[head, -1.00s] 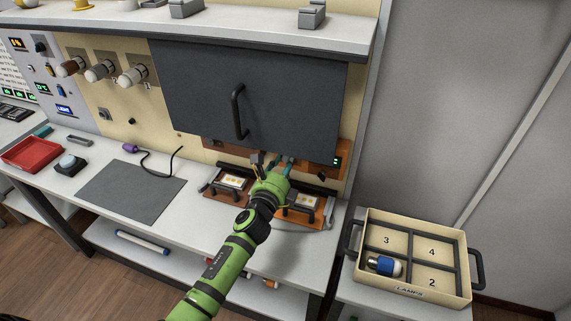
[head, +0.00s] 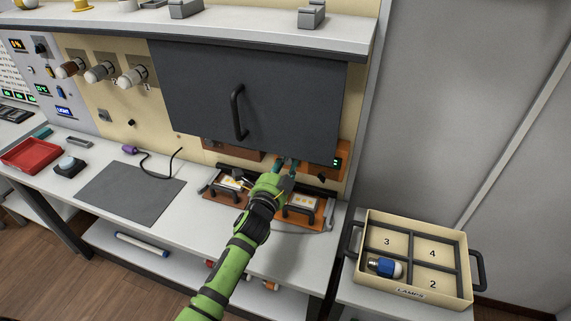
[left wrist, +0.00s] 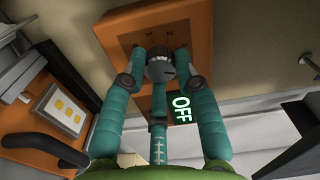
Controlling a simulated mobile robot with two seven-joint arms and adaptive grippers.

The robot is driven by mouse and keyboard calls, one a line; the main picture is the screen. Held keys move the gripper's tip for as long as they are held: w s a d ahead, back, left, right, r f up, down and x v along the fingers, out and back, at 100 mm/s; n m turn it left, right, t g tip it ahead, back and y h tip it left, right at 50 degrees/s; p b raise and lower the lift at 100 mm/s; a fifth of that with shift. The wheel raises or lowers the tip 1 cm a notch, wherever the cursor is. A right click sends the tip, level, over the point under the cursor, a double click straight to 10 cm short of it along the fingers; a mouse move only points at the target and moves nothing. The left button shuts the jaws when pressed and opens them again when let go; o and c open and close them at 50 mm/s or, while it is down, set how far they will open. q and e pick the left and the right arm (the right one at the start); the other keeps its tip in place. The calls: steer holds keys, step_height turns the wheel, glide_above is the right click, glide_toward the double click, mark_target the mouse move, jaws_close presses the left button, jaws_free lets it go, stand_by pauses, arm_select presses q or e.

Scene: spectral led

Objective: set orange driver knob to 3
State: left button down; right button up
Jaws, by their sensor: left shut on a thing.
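The orange driver (head: 343,152) is on the back wall under the raised dark panel, with a small lit green display at its right. In the left wrist view its orange face (left wrist: 191,28) fills the top middle, with small marks around a dark grey knob (left wrist: 158,68). A green display (left wrist: 181,107) reads OFF. My left gripper (head: 287,165) reaches under the panel; in the left wrist view its teal fingers (left wrist: 160,62) are shut on the knob from both sides. My right gripper is not in view.
The dark panel (head: 245,95) with a black handle hangs just above my left gripper. Two orange fixtures with yellow chips and black handles, one at the right (head: 301,203), lie on the bench below. A tray (head: 412,291) holds a blue-based lamp. A grey mat (head: 130,192) is clear.

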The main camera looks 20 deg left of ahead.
arm_select(q)
steer(key=n, duration=0.4)
steer(key=shift+a+r+n, duration=0.1)
steer(key=shift+r+n, duration=0.15)
steer(key=shift+n, duration=0.05)
steer(key=shift+n+p, duration=0.35)
steer(key=shift+n, duration=1.15)
steer(key=shift+f, duration=0.1)
steer(key=c, duration=0.9)
jaws_free()
steer(key=shift+f, duration=0.15)
steer(key=shift+c, duration=0.2)
steer(key=shift+s+f, duration=0.1)
steer(key=shift+s, duration=0.25)
steer(key=s, duration=1.1)
steer(key=shift+s+a, duration=0.15)
steer(key=shift+a, duration=0.1)
